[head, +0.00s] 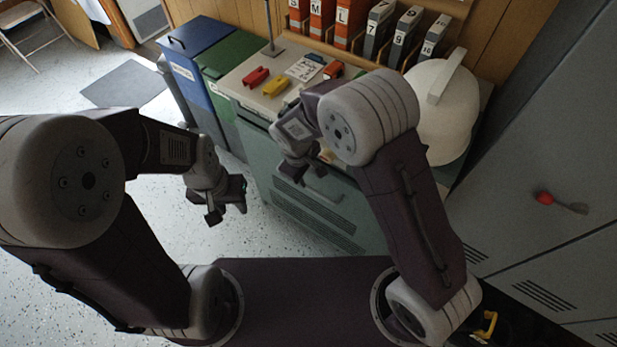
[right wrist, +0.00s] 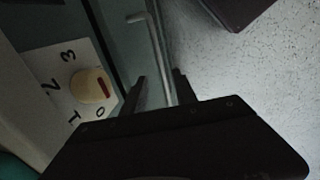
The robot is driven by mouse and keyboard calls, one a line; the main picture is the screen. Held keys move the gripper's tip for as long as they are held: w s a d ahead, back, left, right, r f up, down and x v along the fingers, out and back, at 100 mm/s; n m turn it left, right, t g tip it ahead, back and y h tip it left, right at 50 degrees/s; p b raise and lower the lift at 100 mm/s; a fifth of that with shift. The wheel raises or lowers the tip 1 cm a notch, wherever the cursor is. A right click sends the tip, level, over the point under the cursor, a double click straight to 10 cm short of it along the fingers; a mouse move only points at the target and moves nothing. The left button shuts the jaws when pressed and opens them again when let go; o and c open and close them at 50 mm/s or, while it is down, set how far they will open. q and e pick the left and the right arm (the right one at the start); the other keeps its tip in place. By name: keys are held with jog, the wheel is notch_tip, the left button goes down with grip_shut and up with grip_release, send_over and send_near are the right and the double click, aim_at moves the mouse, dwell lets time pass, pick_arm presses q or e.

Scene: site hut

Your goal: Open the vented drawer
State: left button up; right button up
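The vented drawer (head: 310,222) is the grey-green cabinet front with rows of dark slots in the head view. It looks closed. Its pale bar handle (head: 322,194) is partly hidden by my right arm. My right gripper (head: 290,172) is in front of the cabinet at the handle. In the right wrist view the handle (right wrist: 155,50) runs between the two fingers of my right gripper (right wrist: 161,88), with a gap visible; I cannot tell if they touch it. My left gripper (head: 228,204) is open and empty, left of the cabinet front above the floor.
A dial (right wrist: 92,88) with numbers sits beside the handle. Red (head: 256,77) and yellow (head: 274,87) objects lie on the cabinet top, with binders (head: 380,30) behind. Blue (head: 195,60) and green bins (head: 232,55) stand left. Grey lockers (head: 530,150) bound the right.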

aim_at(309, 187)
jog(key=x, duration=0.3)
jog(key=b+x, duration=0.1)
jog(key=x, duration=0.3)
jog(key=shift+w+a+f, duration=0.15)
jog(key=shift+w+f, duration=0.05)
jog(key=shift+f, duration=0.1)
jog(key=shift+f+b, duration=0.3)
jog(key=shift+f, duration=0.2)
jog(key=shift+w, duration=0.1)
jog(key=shift+c, duration=0.3)
grip_shut()
